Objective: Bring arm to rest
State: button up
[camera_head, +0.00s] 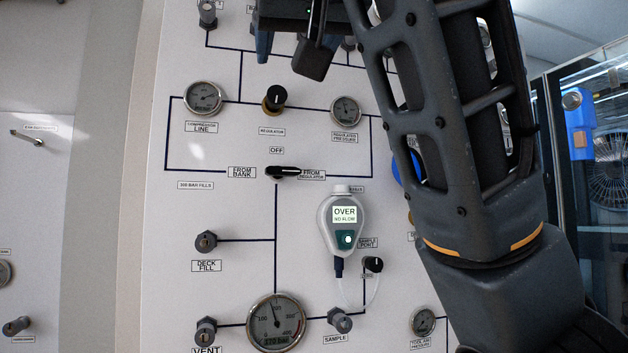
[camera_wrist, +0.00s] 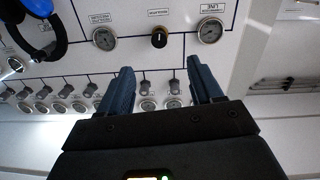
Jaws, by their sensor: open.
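My gripper (camera_wrist: 163,88) is open and empty in the wrist view, its two blue fingers apart. In the head view my gripper (camera_head: 290,50) shows only in part at the top, in front of the upper panel. My arm (camera_head: 460,130) crosses the right side of that view and hides part of the panel. The white fill panel (camera_head: 225,290) stands upright behind. The black selector handle (camera_head: 284,171) lies level, pointing right to the "from regulator" label. I cannot tell how far the fingers are from the panel.
A handheld meter (camera_head: 341,225) on the panel reads "OVER". Several gauges and knobs stick out, among them the regulator knob (camera_head: 274,97) and a large gauge (camera_head: 276,321). A glass-fronted cabinet (camera_head: 595,130) stands at right. A blue-and-black round item (camera_wrist: 38,30) shows in the wrist view.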

jog(key=w+d+f+g+y, duration=0.1)
jog(key=w+f, duration=0.3)
jog(key=f, duration=0.8)
jog(key=w+d+f+y, duration=0.1)
jog(key=w+f, duration=0.3)
jog(key=f, duration=0.8)
jog(key=s+d+f+m+h, duration=0.1)
jog(key=s+d+f, duration=0.1)
jog(key=f, duration=0.6)
jog(key=s+d+f+m, duration=0.1)
jog(key=s+d+f, duration=0.2)
jog(key=f, duration=0.6)
jog(key=s+d+f+m+h, duration=0.1)
jog(key=s+d+f, duration=0.1)
jog(key=f, duration=0.6)
jog(key=s+d+f+m+h, duration=0.1)
jog(key=s+d+f, duration=0.3)
jog(key=s+f, duration=0.4)
jog(key=s+d+f+m+h, duration=0.1)
jog(key=s+d+f, duration=0.4)
jog(key=s, duration=0.4)
jog(key=s+d+h, duration=0.1)
jog(key=s+d, duration=0.1)
jog(key=s, duration=0.9)
jog(key=s+d+n+g+h, duration=0.1)
jog(key=s+d, duration=0.2)
jog(key=s, duration=0.9)
jog(key=shift+d, duration=0.35)
